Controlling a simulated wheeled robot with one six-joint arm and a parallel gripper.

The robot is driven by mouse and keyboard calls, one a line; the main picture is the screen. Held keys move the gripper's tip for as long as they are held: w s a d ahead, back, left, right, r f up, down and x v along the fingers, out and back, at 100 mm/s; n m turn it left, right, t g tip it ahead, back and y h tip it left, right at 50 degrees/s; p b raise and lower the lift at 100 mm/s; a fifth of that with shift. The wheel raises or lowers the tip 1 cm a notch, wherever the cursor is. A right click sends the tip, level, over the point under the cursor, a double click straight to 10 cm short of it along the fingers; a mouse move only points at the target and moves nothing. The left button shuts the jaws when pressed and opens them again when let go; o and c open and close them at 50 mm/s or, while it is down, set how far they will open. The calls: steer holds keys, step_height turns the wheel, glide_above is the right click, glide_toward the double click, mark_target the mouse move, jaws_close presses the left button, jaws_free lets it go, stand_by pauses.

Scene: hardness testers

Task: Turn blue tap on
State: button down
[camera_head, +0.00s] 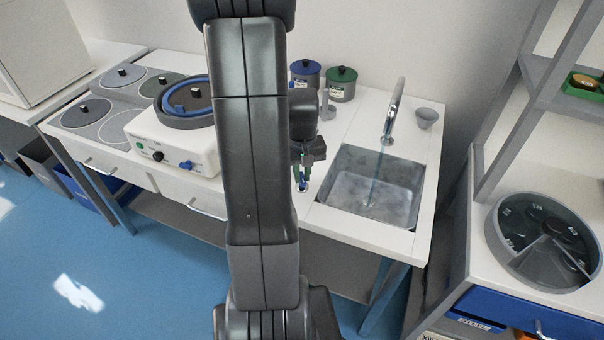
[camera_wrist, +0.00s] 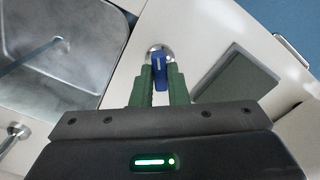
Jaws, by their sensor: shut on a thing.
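The blue tap (camera_wrist: 158,65) is a small blue handle on a round metal base (camera_wrist: 160,50), set in the white counter beside the sink. It also shows small in the head view (camera_head: 303,187). My gripper (camera_wrist: 161,74) has green fingers, one on each side of the blue handle, shut on it. In the head view my gripper (camera_head: 301,178) points down at the counter left of the sink. The metal sink (camera_head: 345,207) has a curved faucet (camera_head: 395,110) above it. A thin bluish streak (camera_head: 374,185), looking like water, runs from the spout towards the drain.
A dark green square (camera_wrist: 237,85) lies on the counter right of the tap in the wrist view. Blue-lidded (camera_head: 305,72) and green-lidded (camera_head: 342,82) jars and a grey cup (camera_head: 427,118) stand at the back. A white machine (camera_head: 175,140) stands left of my arm.

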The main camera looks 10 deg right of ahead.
mark_target(302, 177)
steer(key=m, duration=0.7)
steer(key=shift+r+b, duration=0.1)
steer(key=shift+b, duration=0.2)
stand_by(0.4)
steer(key=c, duration=1.4)
jaws_free()
steer(key=shift+c, duration=0.2)
step_height(302, 177, up, 14)
steer(key=shift+p, duration=0.35)
steer(key=shift+f, duration=0.2)
